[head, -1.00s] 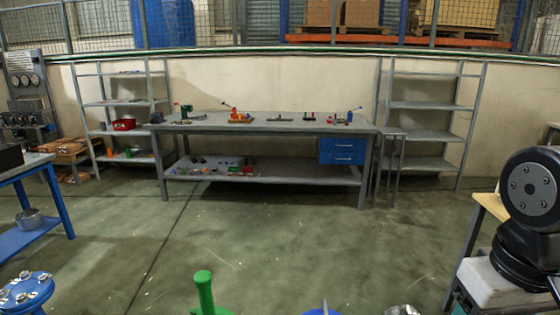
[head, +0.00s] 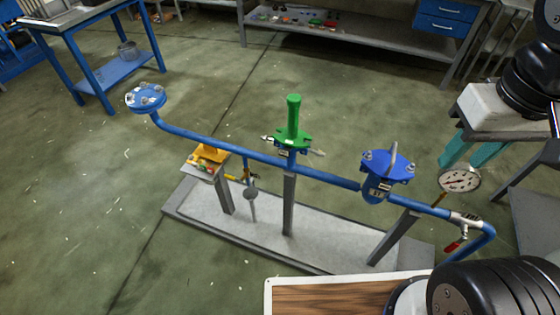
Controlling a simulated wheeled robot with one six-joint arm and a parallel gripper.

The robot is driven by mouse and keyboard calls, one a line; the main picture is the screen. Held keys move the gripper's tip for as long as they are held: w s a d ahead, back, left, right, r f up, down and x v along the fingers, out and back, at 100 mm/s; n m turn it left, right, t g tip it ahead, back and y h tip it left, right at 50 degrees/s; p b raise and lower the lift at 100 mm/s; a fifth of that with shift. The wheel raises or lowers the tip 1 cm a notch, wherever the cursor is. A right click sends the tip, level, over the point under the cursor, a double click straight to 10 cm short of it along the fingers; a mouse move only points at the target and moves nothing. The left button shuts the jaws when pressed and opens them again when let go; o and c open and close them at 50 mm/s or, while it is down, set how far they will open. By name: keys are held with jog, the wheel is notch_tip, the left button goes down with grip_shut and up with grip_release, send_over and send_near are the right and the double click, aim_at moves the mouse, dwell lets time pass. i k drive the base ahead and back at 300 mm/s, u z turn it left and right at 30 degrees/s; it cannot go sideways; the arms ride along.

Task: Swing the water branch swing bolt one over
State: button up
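The blue water pipe (head: 215,143) runs across the head view, from a round blue flange (head: 146,98) at its left end to a bend at the right. The flange carries several pale metal fasteners around its rim. On the pipe's right part stands a blue capped body (head: 386,166) with side lugs and an upright grey handle. I cannot tell which fastener is swing bolt one, or how it lies. A green fitting with a tall stem (head: 292,122) stands on the pipe's middle, with metal pieces at both sides.
The pipe stands on posts over a grey base plate (head: 265,222). A pressure gauge (head: 460,180) and a red-handled valve (head: 453,245) are at the right. A yellow-topped piece (head: 208,157) sits at the left. A blue-framed table (head: 85,57) stands behind; the left floor is clear.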

aim_at(315, 152)
jog(key=u, duration=0.25)
jog(key=k, duration=2.1)
jog(key=z, duration=0.35)
jog(key=i, duration=1.6)
jog(key=u, duration=0.55)
